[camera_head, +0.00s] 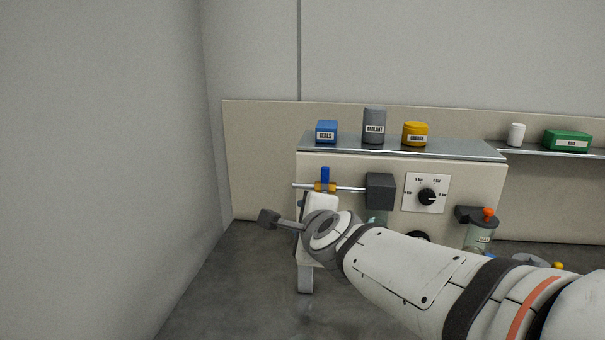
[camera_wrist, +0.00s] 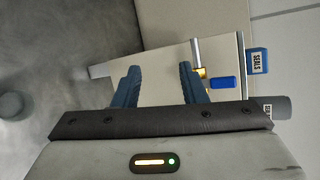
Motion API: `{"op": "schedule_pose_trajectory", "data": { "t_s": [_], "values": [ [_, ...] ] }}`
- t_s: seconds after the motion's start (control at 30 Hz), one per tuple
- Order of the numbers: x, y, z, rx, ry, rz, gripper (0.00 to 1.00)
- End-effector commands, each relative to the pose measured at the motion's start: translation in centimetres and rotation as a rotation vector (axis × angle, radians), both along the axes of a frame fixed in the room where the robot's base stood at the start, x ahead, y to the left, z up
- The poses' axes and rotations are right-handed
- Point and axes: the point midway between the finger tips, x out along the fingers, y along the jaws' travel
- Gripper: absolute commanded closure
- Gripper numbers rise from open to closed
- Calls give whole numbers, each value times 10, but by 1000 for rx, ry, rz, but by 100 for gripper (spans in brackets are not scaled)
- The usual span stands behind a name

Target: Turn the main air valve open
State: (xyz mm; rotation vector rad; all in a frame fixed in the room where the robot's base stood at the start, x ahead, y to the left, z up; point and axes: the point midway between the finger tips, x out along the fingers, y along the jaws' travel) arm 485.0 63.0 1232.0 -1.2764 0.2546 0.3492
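The air valve is a brass body (camera_head: 325,187) on a horizontal metal pipe, with a blue lever handle (camera_head: 325,174) standing upright, crosswise to the pipe. In the wrist view, the handle (camera_wrist: 222,82) lies to the right of the brass body (camera_wrist: 202,72). My gripper (camera_wrist: 159,77) is open, its two dark blue fingers apart with nothing between them. The handle is just outside the right finger in that view, apparently apart from it. In the head view, my arm reaches to just below the valve; the fingertips are hidden there.
A dark box (camera_head: 380,190) sits at the pipe's right end, beside a dial panel (camera_head: 426,193). A blue seals box (camera_head: 326,132), a sealant can (camera_head: 374,126) and a yellow grease tub (camera_head: 415,134) stand on the bench top. Open floor (camera_head: 240,285) lies to the left.

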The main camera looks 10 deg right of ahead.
Motion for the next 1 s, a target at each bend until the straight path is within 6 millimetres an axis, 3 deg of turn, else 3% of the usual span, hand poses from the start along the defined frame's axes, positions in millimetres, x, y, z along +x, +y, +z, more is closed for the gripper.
{"op": "schedule_pose_trajectory", "data": {
  "t_s": [0.07, 0.2, 0.43, 0.67, 1.0],
  "values": [
    [15, 3, 14, 244, -87, -110, 62],
    [33, -12, 35, 639, -214, -331, 62],
    [40, -36, 51, 1096, -391, -554, 62],
    [45, -47, 56, 1238, -457, -617, 62],
    [93, -64, 57, 1238, -456, -619, 62]
  ]
}}
